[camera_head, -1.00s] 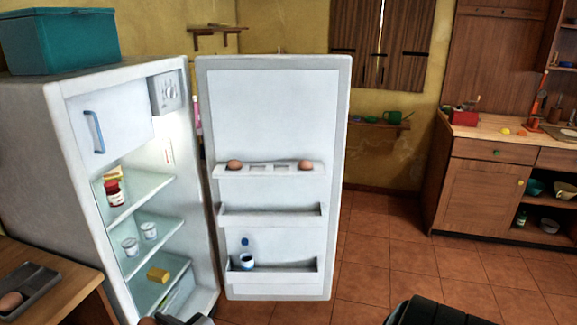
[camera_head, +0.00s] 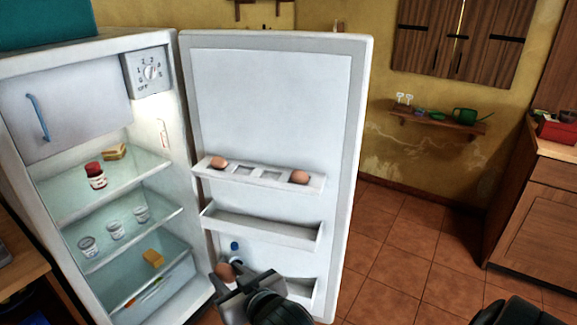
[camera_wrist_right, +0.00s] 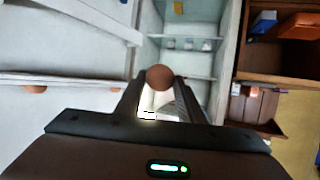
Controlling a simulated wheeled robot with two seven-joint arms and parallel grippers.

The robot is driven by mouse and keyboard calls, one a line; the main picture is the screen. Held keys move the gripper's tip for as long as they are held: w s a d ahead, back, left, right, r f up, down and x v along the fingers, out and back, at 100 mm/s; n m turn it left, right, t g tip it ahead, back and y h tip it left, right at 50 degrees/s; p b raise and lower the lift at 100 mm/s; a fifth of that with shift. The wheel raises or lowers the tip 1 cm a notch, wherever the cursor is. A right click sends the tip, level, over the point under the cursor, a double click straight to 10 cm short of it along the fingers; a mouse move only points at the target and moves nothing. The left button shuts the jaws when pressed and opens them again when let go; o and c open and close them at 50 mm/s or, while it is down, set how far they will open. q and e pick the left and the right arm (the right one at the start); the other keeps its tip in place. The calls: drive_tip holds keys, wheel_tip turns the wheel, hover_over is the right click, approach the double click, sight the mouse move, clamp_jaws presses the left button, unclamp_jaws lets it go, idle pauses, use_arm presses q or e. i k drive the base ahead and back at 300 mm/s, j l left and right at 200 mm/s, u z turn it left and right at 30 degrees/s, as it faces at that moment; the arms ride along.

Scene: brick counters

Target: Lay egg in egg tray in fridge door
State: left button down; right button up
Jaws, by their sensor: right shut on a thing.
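A brown egg (camera_head: 226,271) is held between the fingertips of my right gripper (camera_head: 228,279), low in front of the open fridge door. It also shows between the fingers in the right wrist view (camera_wrist_right: 159,76). The egg tray (camera_head: 258,184) is the top rack on the inside of the door (camera_head: 272,110), above and a little right of the gripper. One egg (camera_head: 219,163) sits at its left end and another egg (camera_head: 299,177) at its right end. The slots between them look empty. My left gripper is not in view.
Below the tray are a middle door shelf (camera_head: 262,232) and a bottom shelf (camera_head: 301,292), with a blue-capped bottle (camera_head: 235,248) partly hidden behind the egg. Fridge shelves at left hold a red-lidded jar (camera_head: 95,176), cups (camera_head: 115,230) and cheese (camera_head: 153,258).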

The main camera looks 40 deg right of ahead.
sight(270, 182)
drive_tip(key=l, duration=0.65)
drive_tip(key=k+l, duration=0.1)
drive_tip(key=l, duration=0.5)
